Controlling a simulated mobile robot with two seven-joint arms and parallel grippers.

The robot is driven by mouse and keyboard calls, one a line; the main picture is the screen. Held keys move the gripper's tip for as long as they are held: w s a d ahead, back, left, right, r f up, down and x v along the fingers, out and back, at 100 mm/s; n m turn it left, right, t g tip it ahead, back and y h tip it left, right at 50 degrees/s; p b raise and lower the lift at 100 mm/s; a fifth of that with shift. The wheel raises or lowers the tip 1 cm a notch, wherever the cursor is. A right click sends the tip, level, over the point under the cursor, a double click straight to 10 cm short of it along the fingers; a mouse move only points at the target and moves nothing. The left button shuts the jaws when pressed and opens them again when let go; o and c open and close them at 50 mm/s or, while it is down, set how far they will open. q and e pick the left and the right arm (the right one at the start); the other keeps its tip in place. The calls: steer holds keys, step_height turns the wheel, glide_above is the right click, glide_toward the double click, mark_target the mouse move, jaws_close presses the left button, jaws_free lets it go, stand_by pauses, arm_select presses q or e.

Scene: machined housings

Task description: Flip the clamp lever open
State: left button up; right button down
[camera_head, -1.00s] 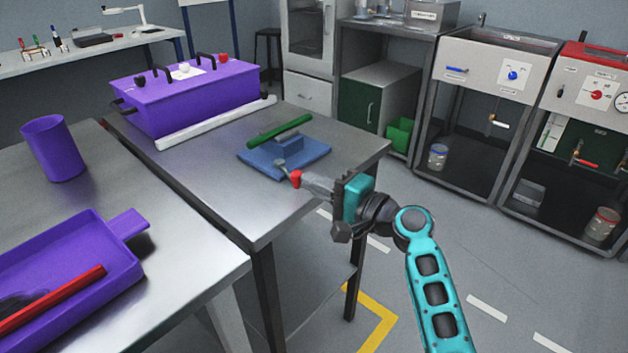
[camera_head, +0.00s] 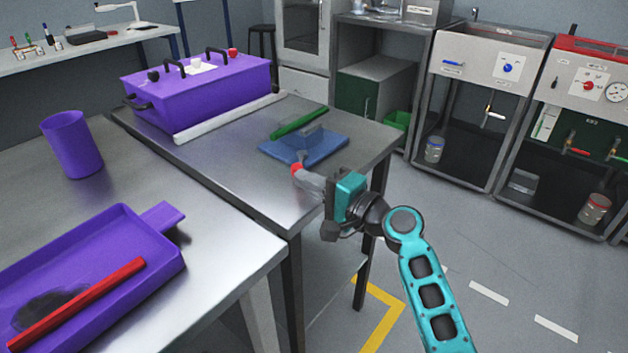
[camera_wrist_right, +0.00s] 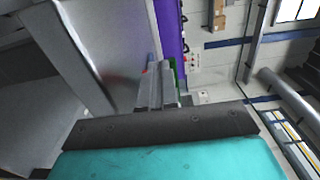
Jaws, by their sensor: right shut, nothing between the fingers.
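The clamp fixture is a blue base plate (camera_head: 330,152) with a raised blue block near the front corner of the steel table. A short grey clamp lever with a red grip (camera_head: 297,169) sticks out from its near side, low over the table. My right gripper (camera_head: 302,176) is shut and empty, its grey fingers close beside the red grip. I cannot tell whether they touch. In the right wrist view the shut fingers (camera_wrist_right: 158,88) point away, with a small red patch beside their tips. My left gripper is not in view.
A purple box (camera_head: 200,95) and white strip (camera_head: 230,117) stand behind left. A purple cup (camera_head: 73,145) and purple tray (camera_head: 165,262) with a red bar occupy the near-left table. Table between is clear.

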steer(key=shift+a, duration=1)
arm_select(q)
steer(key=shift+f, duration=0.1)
arm_select(e)
steer(key=shift+a, duration=0.15)
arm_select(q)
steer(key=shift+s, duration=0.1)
